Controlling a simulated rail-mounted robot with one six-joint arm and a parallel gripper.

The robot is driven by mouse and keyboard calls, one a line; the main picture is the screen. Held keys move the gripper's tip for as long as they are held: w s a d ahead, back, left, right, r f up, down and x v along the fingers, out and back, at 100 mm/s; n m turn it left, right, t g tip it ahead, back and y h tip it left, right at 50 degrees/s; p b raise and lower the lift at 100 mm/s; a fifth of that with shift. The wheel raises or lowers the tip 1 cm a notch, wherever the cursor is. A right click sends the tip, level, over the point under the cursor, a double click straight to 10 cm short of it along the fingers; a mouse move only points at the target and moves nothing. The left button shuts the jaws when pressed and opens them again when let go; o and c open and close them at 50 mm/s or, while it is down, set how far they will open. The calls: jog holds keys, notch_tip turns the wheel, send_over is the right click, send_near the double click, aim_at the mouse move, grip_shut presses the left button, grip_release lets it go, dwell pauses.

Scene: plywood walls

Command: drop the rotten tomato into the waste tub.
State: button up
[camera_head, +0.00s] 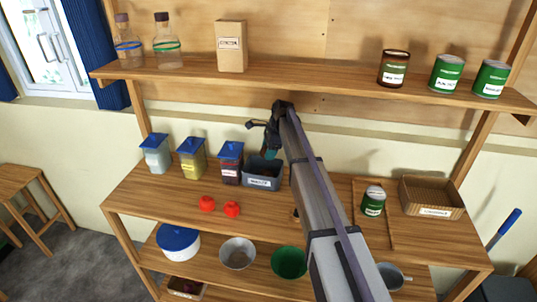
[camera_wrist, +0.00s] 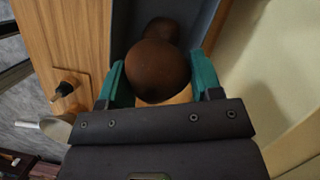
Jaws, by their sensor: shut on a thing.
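The rotten tomato (camera_wrist: 158,70), dark brown and round, sits between the teal fingers of my gripper (camera_wrist: 160,82) in the wrist view, and the fingers are shut on it. The waste tub (camera_head: 262,183) is a grey-blue open box with a white label on the middle shelf. Its inside (camera_wrist: 125,25) shows beyond the tomato in the wrist view, with another brown round thing (camera_wrist: 161,29) in it. In the head view my gripper (camera_head: 270,153) is over the back of the tub, and my arm partly hides that area. The held tomato is hardly visible there.
Blue-lidded jars (camera_head: 231,163) stand close left of the tub. Two red tomatoes (camera_head: 219,206) lie on the shelf in front. A green can (camera_head: 373,201) and a wicker basket (camera_head: 433,197) stand to the right. The upper shelf (camera_head: 300,78) runs above and behind my gripper.

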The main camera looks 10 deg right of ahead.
notch_tip(320, 180, down, 6)
jog(key=b, duration=0.5)
jog(key=shift+r, duration=0.2)
jog(key=o, duration=0.8)
jog(key=p+v, duration=1)
jog(key=shift+d+r, duration=0.1)
jog(key=shift+r, duration=0.25)
